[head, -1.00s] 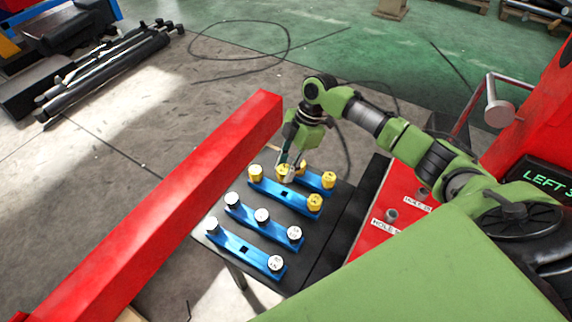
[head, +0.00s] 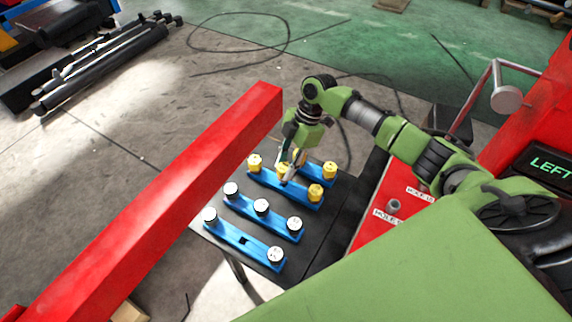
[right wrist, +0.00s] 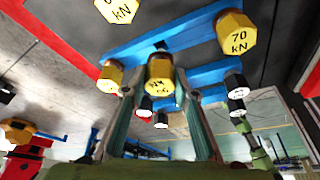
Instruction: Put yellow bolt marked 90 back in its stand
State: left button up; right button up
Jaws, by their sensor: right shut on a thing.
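My right gripper (head: 287,172) is shut on a yellow bolt (head: 283,168). The bolt also shows between the fingers in the right wrist view (right wrist: 160,72); its marking is too small to read. In the head view the bolt is over the middle of a blue stand (head: 268,182), between its two end bolts. A dark square hole (right wrist: 160,45) shows in the blue bar in the right wrist view. I cannot tell whether the bolt touches the stand. My left gripper is not in view.
Yellow bolts (head: 255,161) and (head: 315,192) stand at the stand's ends. Another yellow bolt (head: 330,169) is close by on the right. Stands with white-topped bolts (head: 262,206) are nearer on the dark table (head: 325,222). A long red beam (head: 175,190) runs along the left.

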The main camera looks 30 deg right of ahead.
jog(key=shift+f, duration=0.1)
jog(key=shift+f+b, duration=0.95)
jog(key=shift+f, duration=0.7)
jog(key=o, duration=1.3)
jog(key=shift+r, duration=0.1)
jog(key=p+v, duration=0.4)
jog(key=v, duration=0.1)
jog(key=shift+d+r, duration=0.1)
